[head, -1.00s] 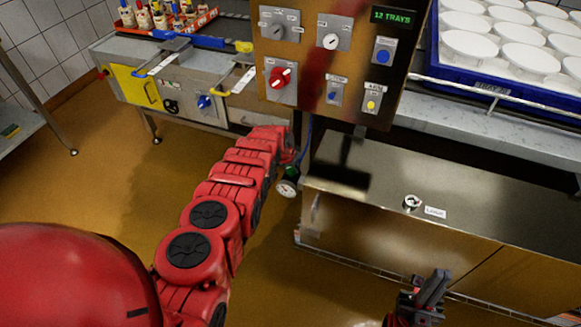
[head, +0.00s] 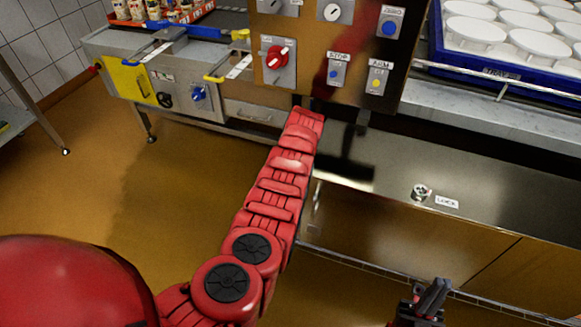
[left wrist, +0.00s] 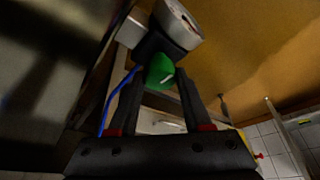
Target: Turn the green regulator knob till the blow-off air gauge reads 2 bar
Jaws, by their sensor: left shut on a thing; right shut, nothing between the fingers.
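The green regulator knob (left wrist: 160,68) shows in the left wrist view, between the fingertips of my left gripper (left wrist: 157,82), which is shut on it. A white mark shows on the knob. Just beyond it is the round air gauge (left wrist: 181,22), seen at a steep angle and cut by the top edge; I cannot read its needle. In the head view my red left arm hides the knob, the gauge and the left gripper. My right gripper (head: 431,298) is shut and empty at the lower right, in front of the steel cabinet.
A control panel (head: 310,50) with a red rotary switch (head: 278,56) and buttons stands above my left arm. The steel cabinet (head: 400,178) is to the right, under a blue tray (head: 512,72) of white moulds. A blue hose (left wrist: 113,98) runs beside the left gripper.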

